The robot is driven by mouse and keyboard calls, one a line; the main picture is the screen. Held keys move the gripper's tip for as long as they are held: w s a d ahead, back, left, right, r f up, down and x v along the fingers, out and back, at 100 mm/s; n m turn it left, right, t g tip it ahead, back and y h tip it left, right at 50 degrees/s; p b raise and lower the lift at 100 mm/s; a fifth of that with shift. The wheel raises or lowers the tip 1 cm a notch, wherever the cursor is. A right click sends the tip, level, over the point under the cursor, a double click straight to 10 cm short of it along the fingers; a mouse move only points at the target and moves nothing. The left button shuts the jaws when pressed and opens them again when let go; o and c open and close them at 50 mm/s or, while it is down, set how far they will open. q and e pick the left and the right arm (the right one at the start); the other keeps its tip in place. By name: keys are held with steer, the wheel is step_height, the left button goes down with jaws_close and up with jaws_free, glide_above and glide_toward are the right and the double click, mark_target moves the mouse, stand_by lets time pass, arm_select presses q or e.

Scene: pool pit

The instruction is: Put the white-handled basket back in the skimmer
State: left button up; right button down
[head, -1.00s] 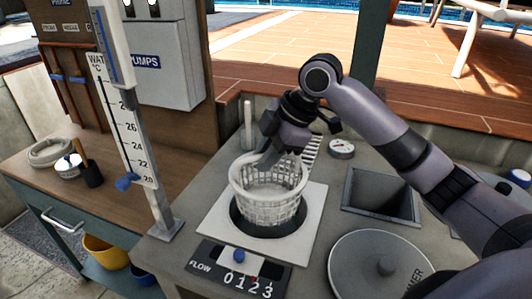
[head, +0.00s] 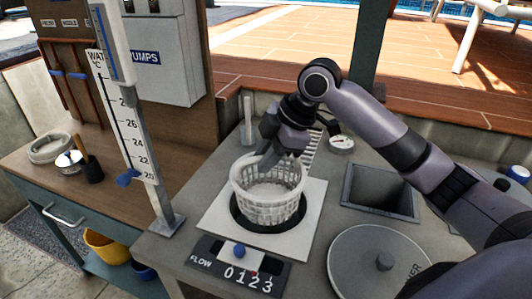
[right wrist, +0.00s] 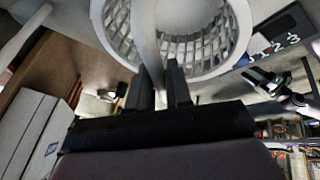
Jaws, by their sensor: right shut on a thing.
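The white basket (head: 268,194) is a lattice tub, held upright over the round dark skimmer opening (head: 240,216) in a pale square plate (head: 215,222). Its lower part appears within the opening's outline; I cannot tell how deep it sits. My right gripper (head: 272,157) is at the basket's back rim, shut on its white handle. In the right wrist view the two dark fingers (right wrist: 160,88) close on the white handle strip (right wrist: 146,35), with the basket's rim (right wrist: 105,25) beyond. My left gripper is not in view.
A square recess (head: 380,190) and a round lid (head: 378,262) lie to the right. A flow panel (head: 240,265) is in front. A thermometer post (head: 122,110) stands left. A gauge (head: 341,144) and a grey upright rod (head: 248,118) are behind.

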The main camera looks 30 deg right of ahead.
steer(key=shift+f+b, duration=1)
steer(key=shift+f, duration=2.6)
steer(key=shift+f+b, duration=0.9)
steer(key=shift+f, duration=1.85)
steer(key=shift+f+b, duration=0.7)
steer(key=shift+f, duration=2)
steer(key=c, duration=0.8)
jaws_free()
steer(key=shift+r+p, duration=0.15)
steer(key=shift+p, duration=0.25)
